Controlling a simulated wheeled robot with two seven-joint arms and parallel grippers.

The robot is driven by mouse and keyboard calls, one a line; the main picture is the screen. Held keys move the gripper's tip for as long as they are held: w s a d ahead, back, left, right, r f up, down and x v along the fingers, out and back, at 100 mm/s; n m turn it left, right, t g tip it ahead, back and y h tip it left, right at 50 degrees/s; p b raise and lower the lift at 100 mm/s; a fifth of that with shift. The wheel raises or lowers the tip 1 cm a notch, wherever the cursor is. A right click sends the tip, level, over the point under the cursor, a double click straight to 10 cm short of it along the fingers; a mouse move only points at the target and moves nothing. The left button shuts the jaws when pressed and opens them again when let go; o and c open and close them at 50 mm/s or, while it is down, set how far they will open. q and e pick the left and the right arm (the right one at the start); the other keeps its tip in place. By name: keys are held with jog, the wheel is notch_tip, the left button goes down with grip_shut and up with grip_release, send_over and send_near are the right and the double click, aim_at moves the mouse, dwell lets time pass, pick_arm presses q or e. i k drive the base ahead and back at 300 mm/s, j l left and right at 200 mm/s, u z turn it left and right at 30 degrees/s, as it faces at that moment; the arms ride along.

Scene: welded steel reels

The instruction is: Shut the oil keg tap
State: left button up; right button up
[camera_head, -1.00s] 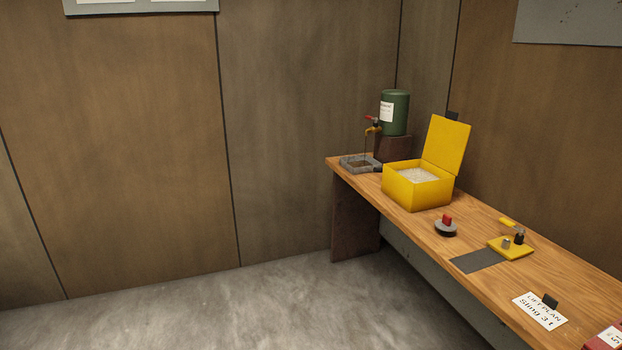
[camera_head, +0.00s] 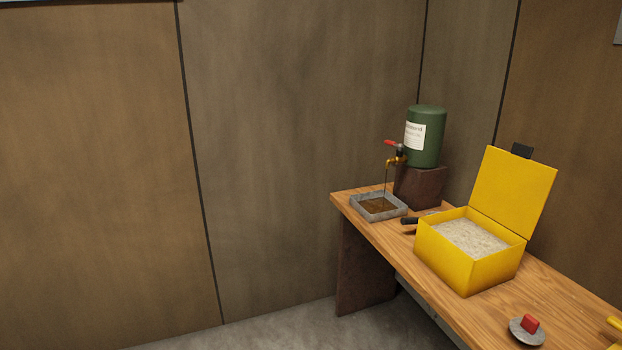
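A thin dark stream of oil (camera_head: 386,184) runs from the spout into a grey square drip tray (camera_head: 371,214), which holds brown oil. Neither of my grippers shows in the head view.
The wooden bench (camera_head: 447,310) runs from the back toward the lower right. An open yellow box (camera_head: 444,262) with pale granules stands in front of the keg. A dark-handled tool (camera_head: 409,221) lies between tray and box. A grey disc with a red knob (camera_head: 527,331) is nearer. Floor left of the bench is clear.

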aim_at(390, 143)
jog(key=i+j+z, duration=0.1)
jog(key=i+z, duration=0.2)
jog(key=i, duration=0.25)
jog(key=i+j+z, duration=0.3)
jog(key=i, duration=0.25)
jog(key=i+j+z, duration=0.25)
jog(key=i, duration=0.25)
